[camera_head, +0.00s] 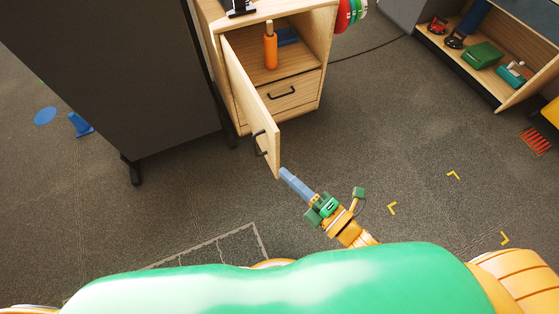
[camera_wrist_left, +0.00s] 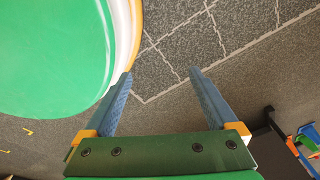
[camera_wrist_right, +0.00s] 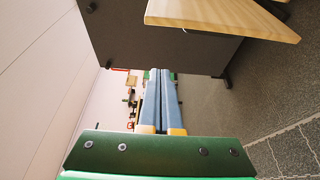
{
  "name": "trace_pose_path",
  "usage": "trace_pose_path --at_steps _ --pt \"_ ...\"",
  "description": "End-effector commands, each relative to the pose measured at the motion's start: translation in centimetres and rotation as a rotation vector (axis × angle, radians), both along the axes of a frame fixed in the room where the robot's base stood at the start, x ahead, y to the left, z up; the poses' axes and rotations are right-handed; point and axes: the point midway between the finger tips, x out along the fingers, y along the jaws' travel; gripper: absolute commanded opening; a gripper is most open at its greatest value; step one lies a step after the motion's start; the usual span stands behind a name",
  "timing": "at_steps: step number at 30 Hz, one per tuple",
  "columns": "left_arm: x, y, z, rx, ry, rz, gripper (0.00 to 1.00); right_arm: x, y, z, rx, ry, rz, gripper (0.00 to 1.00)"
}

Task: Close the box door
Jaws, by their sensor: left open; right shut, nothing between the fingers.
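The wooden cabinet box (camera_head: 228,22) stands at the top middle of the head view. Its door (camera_head: 250,95) is swung wide open toward me, with a dark handle (camera_head: 260,143) on its outer face. My right gripper (camera_head: 283,172) is shut and empty, with its blue fingertips close to the door's free edge on the inner side. I cannot tell whether they touch. The right wrist view shows the door (camera_wrist_right: 220,14) at the top, above the shut fingers (camera_wrist_right: 161,75). My left gripper (camera_wrist_left: 160,75) is open and empty over the floor; it is hidden in the head view.
An orange bottle (camera_head: 270,50) and a blue item (camera_head: 287,37) are inside the box, above a closed drawer (camera_head: 293,93). A dark panel (camera_head: 110,70) stands left of the door. A low shelf (camera_head: 470,60) is at the upper right.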

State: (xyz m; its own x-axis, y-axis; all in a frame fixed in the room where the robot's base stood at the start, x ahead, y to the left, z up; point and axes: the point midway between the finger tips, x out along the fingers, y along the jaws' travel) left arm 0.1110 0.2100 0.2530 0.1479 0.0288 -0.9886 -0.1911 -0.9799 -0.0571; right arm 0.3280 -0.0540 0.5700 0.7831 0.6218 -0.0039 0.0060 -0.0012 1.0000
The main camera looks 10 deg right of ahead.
Motion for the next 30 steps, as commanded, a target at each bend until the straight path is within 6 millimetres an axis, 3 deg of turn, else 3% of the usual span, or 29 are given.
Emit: trace_pose_path --at_steps 5,15,21,30 --pt "0.2 0.1 0.2 0.001 -0.004 0.001 0.92 1.9 1.6 0.7 -0.002 -0.017 0.005 0.0" --pt "0.2 0.5 -1.0 0.007 -0.006 0.005 0.92 7.8 6.2 0.5 -0.001 -0.012 0.002 0.0" --pt "0.3 1.1 -0.7 0.016 -0.008 0.005 0.92 8.8 3.3 0.5 -0.005 -0.008 0.001 0.0" --pt "0.3 1.0 -0.7 0.016 -0.008 0.005 0.92 9.1 2.4 0.5 -0.002 -0.007 0.001 0.0"
